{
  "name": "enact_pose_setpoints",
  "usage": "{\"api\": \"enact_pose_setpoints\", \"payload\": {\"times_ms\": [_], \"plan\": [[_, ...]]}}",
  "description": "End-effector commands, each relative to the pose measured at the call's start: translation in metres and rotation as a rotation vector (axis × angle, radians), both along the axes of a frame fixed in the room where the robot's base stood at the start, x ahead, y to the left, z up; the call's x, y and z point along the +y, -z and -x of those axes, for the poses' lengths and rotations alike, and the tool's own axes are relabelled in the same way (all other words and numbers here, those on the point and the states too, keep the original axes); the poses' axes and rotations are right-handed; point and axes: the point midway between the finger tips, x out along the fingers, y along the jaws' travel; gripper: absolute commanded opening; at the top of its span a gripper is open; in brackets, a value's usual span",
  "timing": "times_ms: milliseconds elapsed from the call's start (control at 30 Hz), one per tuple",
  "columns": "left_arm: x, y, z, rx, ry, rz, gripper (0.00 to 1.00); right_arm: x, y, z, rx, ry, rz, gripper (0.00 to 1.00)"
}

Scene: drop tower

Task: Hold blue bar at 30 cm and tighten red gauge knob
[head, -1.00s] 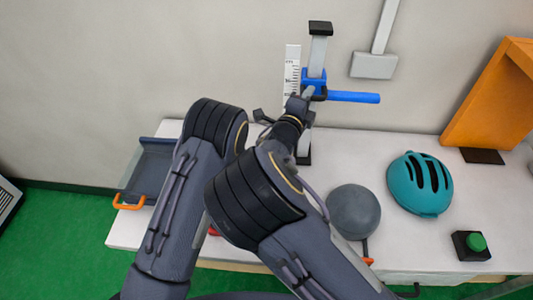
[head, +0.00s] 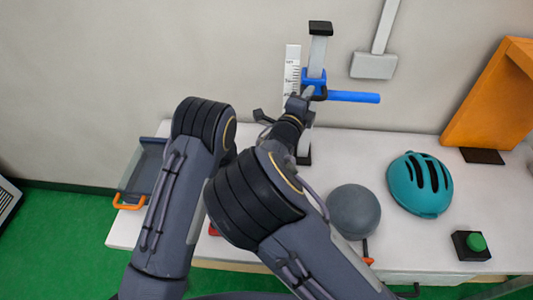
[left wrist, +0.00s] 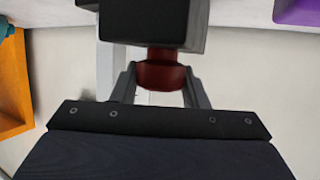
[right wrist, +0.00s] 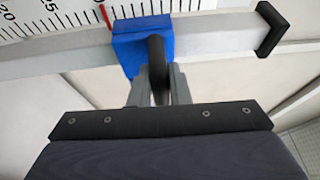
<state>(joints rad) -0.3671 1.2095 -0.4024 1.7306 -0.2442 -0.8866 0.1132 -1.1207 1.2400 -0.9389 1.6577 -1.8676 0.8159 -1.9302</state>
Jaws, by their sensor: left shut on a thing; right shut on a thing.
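The blue bar (head: 353,97) sticks out to the right from a blue slider block (head: 316,80) on an upright post beside a white ruled scale (head: 292,70). My right gripper (right wrist: 158,88) is shut on a dark handle (right wrist: 156,55) on the blue block. My left gripper (left wrist: 161,80) is shut on the red knob (left wrist: 161,72), under a dark block (left wrist: 150,20). My arms hide the knob in the head view.
On the white table (head: 390,240) are a grey ball (head: 354,211), a teal helmet (head: 419,184) and a green button on a black box (head: 472,245). An orange panel (head: 490,95) stands at the right. A grey tray with an orange handle (head: 128,202) is at the left.

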Motion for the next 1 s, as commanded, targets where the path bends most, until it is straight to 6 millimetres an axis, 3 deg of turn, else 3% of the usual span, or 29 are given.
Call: {"api": "enact_pose_setpoints", "payload": {"times_ms": [600,1000], "plan": [[0.0010,-0.0013,-0.0013,-0.005,0.400,0.005,0.17,0.0004,-0.0019,-0.0001,-0.004,0.000,0.000,0.00],[0.0002,-0.0014,-0.0006,-0.004,0.496,0.001,0.17,0.0005,-0.0017,-0.0001,-0.004,0.000,0.000,0.00]]}}
